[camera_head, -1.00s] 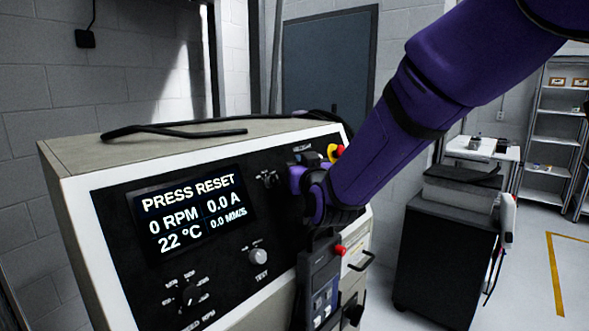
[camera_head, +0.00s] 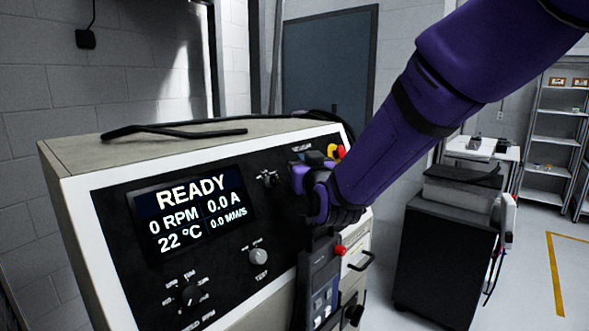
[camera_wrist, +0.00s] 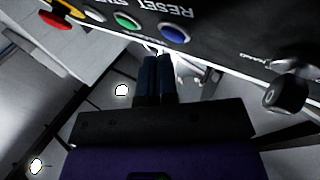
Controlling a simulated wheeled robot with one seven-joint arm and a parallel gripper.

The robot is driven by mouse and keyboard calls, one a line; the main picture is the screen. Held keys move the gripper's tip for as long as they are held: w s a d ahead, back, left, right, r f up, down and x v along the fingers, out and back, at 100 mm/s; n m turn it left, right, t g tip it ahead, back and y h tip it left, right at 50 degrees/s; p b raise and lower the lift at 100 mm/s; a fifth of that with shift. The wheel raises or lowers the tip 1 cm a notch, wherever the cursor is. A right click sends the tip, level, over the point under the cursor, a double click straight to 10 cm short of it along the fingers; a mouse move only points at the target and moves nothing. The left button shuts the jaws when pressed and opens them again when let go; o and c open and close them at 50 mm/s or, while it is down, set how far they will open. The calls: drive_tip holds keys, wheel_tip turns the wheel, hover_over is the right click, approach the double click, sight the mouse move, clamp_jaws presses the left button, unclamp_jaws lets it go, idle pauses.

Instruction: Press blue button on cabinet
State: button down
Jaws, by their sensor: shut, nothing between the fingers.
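The cabinet (camera_head: 110,178) has a black front panel with a screen (camera_head: 192,215) that reads READY, 0 RPM, 0.0 A. In the wrist view the blue button (camera_wrist: 175,34) sits on the panel beside the upside-down word RESET. My gripper (camera_wrist: 158,55) is shut and empty, its tips just below the blue button in the picture. A small gap seems to show between tips and button, and I see no clear contact. In the head view my purple wrist hides the blue button and the fingertips.
A green button (camera_wrist: 127,21) and a red stop knob (camera_wrist: 55,20) on yellow lie beside the blue button. A black knob (camera_wrist: 286,94) juts from the panel. A handheld pendant (camera_head: 322,280) hangs below my wrist. A dark cart (camera_head: 445,255) stands to the right.

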drive_tip(key=s+d+r, duration=0.2)
drive_tip(key=s+d, duration=0.1)
drive_tip(key=d, duration=0.1)
drive_tip(key=shift+s+d+r, duration=0.15)
drive_tip(key=shift+r, duration=0.2)
idle(0.3)
idle(0.4)
